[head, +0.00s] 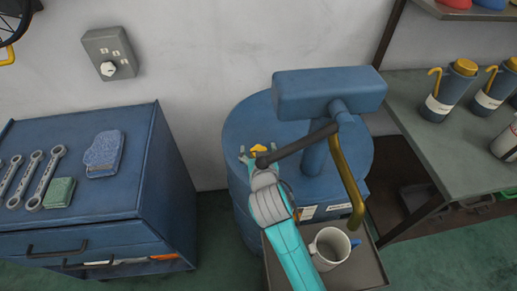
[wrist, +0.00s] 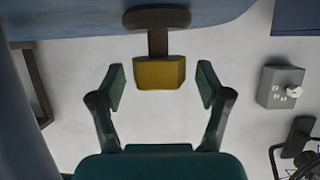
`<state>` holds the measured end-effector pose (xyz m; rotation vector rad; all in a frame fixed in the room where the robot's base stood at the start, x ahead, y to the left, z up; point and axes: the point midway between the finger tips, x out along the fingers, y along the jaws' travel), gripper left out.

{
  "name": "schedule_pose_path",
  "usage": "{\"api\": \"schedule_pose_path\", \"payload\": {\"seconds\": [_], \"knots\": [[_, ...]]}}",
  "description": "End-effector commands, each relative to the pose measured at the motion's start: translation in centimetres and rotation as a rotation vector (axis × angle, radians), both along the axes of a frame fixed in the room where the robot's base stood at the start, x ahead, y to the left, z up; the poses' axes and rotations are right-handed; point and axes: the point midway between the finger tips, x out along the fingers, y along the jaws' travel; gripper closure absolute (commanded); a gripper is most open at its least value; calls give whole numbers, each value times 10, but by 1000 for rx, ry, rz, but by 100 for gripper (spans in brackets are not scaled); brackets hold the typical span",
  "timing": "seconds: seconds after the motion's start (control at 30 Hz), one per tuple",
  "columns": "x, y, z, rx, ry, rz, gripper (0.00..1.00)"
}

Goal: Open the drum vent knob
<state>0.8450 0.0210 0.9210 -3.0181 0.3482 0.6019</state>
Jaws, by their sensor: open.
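The blue drum (head: 241,118) stands against the wall in the middle of the head view. A small yellow knob (head: 259,148) sits on its top; part of it is hidden by my gripper and a dark rod. In the wrist view the yellow knob (wrist: 159,73) is a block on a short brown stem, at the drum's blue surface. My gripper (wrist: 160,85) is open, with one finger on each side of the knob and clear gaps on both sides. In the head view my gripper (head: 256,155) is at the drum top beside the knob.
A blue pump (head: 325,93) with a dark rod (head: 300,145) and brass spout (head: 345,170) rises close to my arm. A white mug (head: 329,248) stands on a tray below. A tool cabinet (head: 110,195) is left, a bottle shelf (head: 410,95) right. A dial box (head: 111,54) hangs on the wall.

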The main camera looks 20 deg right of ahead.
Motion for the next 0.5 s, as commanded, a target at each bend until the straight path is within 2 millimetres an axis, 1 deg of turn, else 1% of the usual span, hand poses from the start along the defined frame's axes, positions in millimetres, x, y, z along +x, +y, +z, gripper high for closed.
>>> {"api": "schedule_pose_path", "payload": {"seconds": [0.17,0.3,0.5], "knots": [[-26,7,1,-1,2,3,23],[-54,14,1,-1,3,4,23],[-91,22,1,-1,2,4,23]]}}
